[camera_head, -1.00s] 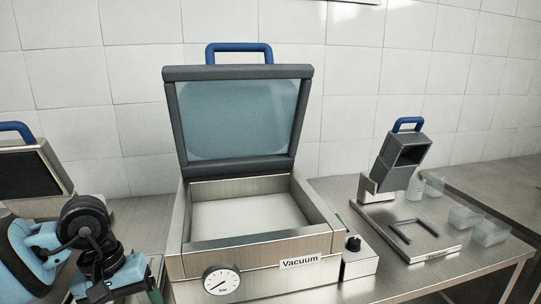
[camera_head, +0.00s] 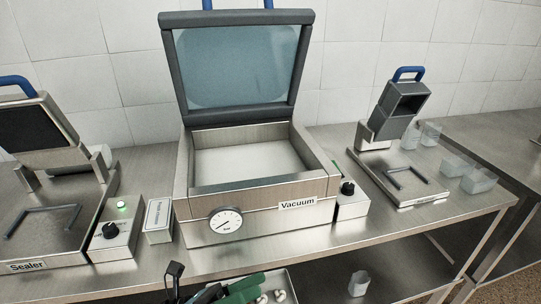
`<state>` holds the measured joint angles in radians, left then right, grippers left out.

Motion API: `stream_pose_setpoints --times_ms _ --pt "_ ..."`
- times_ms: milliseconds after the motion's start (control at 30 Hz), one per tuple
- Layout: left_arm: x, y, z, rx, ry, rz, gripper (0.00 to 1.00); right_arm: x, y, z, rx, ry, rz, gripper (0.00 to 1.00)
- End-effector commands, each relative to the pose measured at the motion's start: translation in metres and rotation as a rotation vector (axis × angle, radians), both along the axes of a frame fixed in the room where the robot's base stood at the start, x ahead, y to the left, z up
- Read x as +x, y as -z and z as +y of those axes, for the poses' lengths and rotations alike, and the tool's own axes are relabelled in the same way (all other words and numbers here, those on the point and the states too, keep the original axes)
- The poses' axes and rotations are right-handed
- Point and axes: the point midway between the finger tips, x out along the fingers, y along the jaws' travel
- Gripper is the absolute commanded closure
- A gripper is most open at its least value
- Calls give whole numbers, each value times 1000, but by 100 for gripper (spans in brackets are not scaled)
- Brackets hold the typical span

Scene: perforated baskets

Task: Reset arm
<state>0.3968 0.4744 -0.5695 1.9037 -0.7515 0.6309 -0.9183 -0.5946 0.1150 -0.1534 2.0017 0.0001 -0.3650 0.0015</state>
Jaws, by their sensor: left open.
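The tip of my left gripper (camera_head: 188,285) shows at the bottom edge in the head view, in front of the bench. It is open, with nothing seen between its dark fingers; most of it is cut off by the frame. My right gripper is not in view. The vacuum machine (camera_head: 262,212) stands in the middle with its lid up and its chamber empty.
A sealer (camera_head: 72,225) stands at the left and a smaller device (camera_head: 400,185) at the right, with clear containers (camera_head: 479,180) beside it.

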Motion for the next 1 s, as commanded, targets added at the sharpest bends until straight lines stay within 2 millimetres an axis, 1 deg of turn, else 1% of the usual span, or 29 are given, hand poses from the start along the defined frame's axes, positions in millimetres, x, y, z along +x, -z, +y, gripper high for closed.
stream_pose_setpoints --times_ms 33,67,100,167,200,267,300,367,400,467,500,567,600,667,700,800,833,900,1000 --pt "1 7 6 -71 -49 139 19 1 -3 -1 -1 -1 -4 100" --pt "3 12 11 -114 -78 224 19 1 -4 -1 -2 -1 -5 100" --pt "5 21 17 -173 -117 340 19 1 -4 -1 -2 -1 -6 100" --pt "7 36 29 -262 -177 512 19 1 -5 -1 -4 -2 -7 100" --pt "7 48 38 -322 -218 626 19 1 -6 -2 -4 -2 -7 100" --pt "4 69 51 -416 -279 798 19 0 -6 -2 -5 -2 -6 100" --pt "0 84 61 -479 -321 910 19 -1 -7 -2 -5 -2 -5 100" --pt "-9 109 75 -578 -385 1077 19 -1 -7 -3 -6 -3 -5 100" --pt "-17 126 85 -647 -430 1187 19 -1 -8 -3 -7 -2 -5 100" --pt "-33 153 99 -750 -499 1348 19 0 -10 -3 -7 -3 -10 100" --pt "-46 171 108 -822 -549 1452 19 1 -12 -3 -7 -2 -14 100" --pt "-70 198 122 -934 -626 1605 19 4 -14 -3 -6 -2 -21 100" --pt "-88 215 129 -1009 -676 1699 19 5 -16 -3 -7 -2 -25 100" --pt "-114 237 139 -1112 -749 1823 19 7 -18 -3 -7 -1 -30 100" --pt "-132 250 145 -1176 -796 1893 19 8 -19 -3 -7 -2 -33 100" --pt "-169 272 155 -1308 -889 2024 19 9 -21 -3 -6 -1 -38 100" --pt "-178 277 156 -1339 -913 2055 19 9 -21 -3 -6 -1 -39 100" --pt "-194 285 160 -1395 -955 2103 19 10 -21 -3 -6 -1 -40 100" --pt "-207 290 162 -1438 -988 2140 19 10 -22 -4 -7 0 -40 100"
